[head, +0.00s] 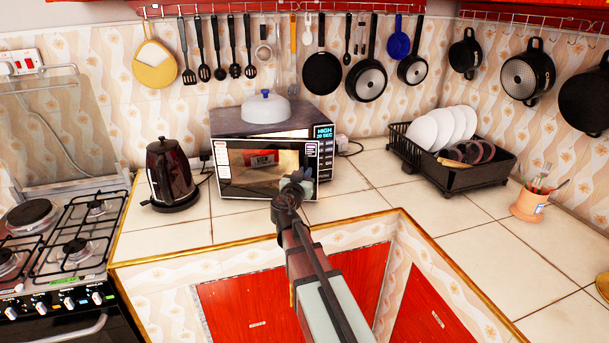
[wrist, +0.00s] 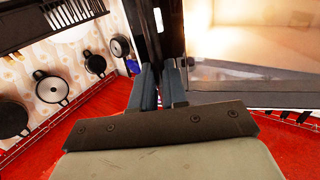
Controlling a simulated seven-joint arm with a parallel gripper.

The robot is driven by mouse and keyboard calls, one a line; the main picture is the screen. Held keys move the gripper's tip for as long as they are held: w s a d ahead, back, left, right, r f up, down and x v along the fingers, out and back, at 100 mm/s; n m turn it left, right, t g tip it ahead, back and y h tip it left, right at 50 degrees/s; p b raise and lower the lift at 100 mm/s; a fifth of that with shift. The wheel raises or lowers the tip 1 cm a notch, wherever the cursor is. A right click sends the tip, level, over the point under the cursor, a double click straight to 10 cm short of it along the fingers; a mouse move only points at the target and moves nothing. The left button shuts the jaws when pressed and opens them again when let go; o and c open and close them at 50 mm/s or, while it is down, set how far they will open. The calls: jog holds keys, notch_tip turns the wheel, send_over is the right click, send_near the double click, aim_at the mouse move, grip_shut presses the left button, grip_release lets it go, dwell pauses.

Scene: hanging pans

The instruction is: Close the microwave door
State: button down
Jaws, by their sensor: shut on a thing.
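The microwave (head: 326,150) stands on the tiled counter against the back wall, with a lit display on its right side. Its door (head: 235,170) has a dark window in a pale frame and looks ajar, standing a little out from the body. My gripper (head: 302,181) is at the lower right part of the door. In the wrist view my gripper (wrist: 161,72) has its two fingers on either side of a dark upright edge, which looks like the door's edge (wrist: 166,30). A bright, warm-lit area shows to the right of that edge. The fingers partly hide the grasped spot.
A dish rack (head: 460,165) with plates is at right. Pans and utensils hang above. Counter between microwave and rack is clear.

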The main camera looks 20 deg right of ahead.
jog(key=w+d+n+t+y, duration=0.2)
jog(key=w+d+n+y, duration=0.1)
jog(key=w, duration=0.8)
jog(key=shift+w+d+y, duration=0.15)
jog(key=shift+d+y, duration=0.35)
jog(key=shift+y, duration=0.1)
jog(key=c, duration=1.4)
grip_release()
jog(key=shift+w+d, duration=0.1)
jog(key=shift+o, duration=1.3)
